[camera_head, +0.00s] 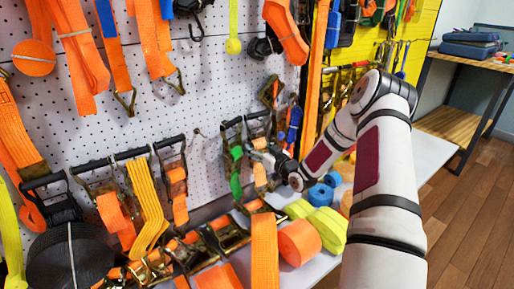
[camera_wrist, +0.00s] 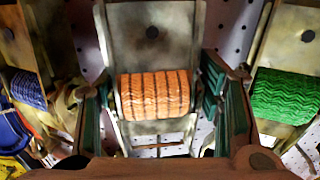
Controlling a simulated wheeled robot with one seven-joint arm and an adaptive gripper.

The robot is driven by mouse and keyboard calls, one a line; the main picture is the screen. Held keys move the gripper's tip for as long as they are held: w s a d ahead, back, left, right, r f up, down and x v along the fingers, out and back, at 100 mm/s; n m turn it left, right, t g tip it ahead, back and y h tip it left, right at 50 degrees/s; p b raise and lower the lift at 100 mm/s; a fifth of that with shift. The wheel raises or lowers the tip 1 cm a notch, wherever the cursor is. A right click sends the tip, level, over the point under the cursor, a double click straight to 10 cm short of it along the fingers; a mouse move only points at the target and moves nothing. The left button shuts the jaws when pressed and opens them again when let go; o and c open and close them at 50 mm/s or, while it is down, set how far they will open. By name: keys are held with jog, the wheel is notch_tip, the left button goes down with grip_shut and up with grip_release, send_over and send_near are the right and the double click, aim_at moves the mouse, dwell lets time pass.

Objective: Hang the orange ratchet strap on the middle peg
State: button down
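The orange ratchet strap (camera_head: 260,173) hangs at the right rail, its metal ratchet partly hidden by my gripper. In the wrist view its ribbed orange roll (camera_wrist: 153,95) sits in a worn metal frame, centred between my fingers. My gripper (camera_head: 256,156) is open, with one finger on each side of the ratchet; the wrist view shows both fingers (camera_wrist: 152,88) close to the frame's edges. Whether they touch it I cannot tell. A small bare peg (camera_head: 197,131) sticks out of the white pegboard between the two rails; I cannot tell whether it is the middle peg.
A green strap (camera_head: 235,170) hangs left of my gripper and a blue one (camera_head: 294,124) to the right; both flank it closely in the wrist view. The left rail (camera_head: 95,164) holds several ratchet straps. Rolled straps (camera_head: 299,242) crowd the shelf below.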

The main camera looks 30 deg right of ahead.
jog(key=shift+c, duration=1.9)
grip_release()
jog(key=shift+r, duration=0.15)
jog(key=shift+s+f, duration=0.15)
jog(key=shift+f, duration=0.1)
jog(key=s, duration=1.1)
jog(key=shift+s+d+r, duration=0.2)
jog(key=shift+s+d, duration=0.05)
jog(key=shift+s, duration=0.1)
